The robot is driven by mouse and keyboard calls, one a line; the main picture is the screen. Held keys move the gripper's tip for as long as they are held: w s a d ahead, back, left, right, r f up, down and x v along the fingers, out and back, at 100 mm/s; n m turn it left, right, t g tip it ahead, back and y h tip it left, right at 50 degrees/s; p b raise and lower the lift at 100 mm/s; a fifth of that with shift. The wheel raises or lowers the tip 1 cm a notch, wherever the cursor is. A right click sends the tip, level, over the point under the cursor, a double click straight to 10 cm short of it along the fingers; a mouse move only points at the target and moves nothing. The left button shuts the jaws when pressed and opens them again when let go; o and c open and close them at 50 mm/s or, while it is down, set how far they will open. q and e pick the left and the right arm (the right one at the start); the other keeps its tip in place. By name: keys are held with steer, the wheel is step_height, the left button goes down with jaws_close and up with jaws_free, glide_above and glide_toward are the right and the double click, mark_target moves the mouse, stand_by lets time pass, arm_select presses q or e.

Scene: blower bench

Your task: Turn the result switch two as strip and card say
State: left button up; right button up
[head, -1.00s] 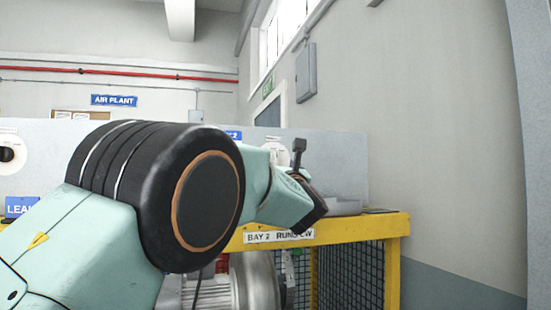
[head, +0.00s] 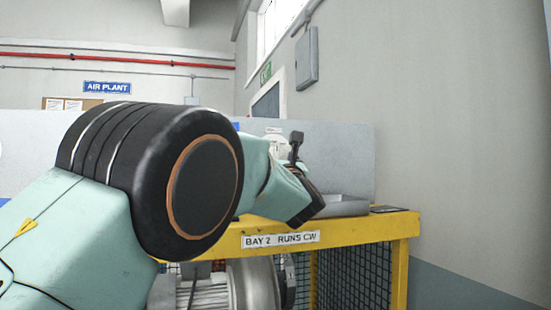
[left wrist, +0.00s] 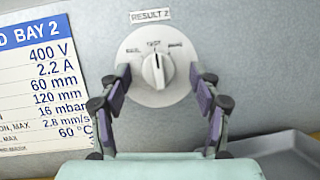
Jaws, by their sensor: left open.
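The result switch two (left wrist: 157,70) is a white round dial under a RESULT 2 label (left wrist: 150,15) in the left wrist view. Its knob line points up, near the middle mark, which seems to read TEST; the side words are too blurred to read. My left gripper (left wrist: 160,78) is open, with one finger on each side of the knob; I cannot tell whether they touch it. In the head view the dial (head: 274,143) is partly hidden behind my left arm. The strip (head: 280,240) reads BAY 2 RUNS CW. My right gripper is not in view.
A blue and white BAY 2 card (left wrist: 45,85) with ratings such as 400 V and 2.2 A is left of the dial, partly cut off. A grey tray (head: 345,206) and a dark flat item (head: 390,209) lie on the yellow bench (head: 400,228), right of my gripper.

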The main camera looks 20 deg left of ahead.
arm_select(q)
steer(key=shift+s+d+r, duration=0.2)
steer(key=shift+s+d, duration=0.05)
steer(key=shift+s, duration=0.25)
steer(key=shift+s+r, duration=0.1)
steer(key=shift+s, duration=0.1)
steer(key=shift+c, duration=0.8)
steer(key=shift+a, duration=0.1)
steer(key=shift+c, duration=0.8)
steer(key=shift+w+a+f, duration=0.1)
steer(key=shift+w+f, duration=0.15)
steer(key=shift+w, duration=0.1)
steer(key=shift+c, duration=1.4)
steer(key=c, duration=0.5)
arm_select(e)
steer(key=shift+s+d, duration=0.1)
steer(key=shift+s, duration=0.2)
arm_select(q)
steer(key=shift+c, duration=0.2)
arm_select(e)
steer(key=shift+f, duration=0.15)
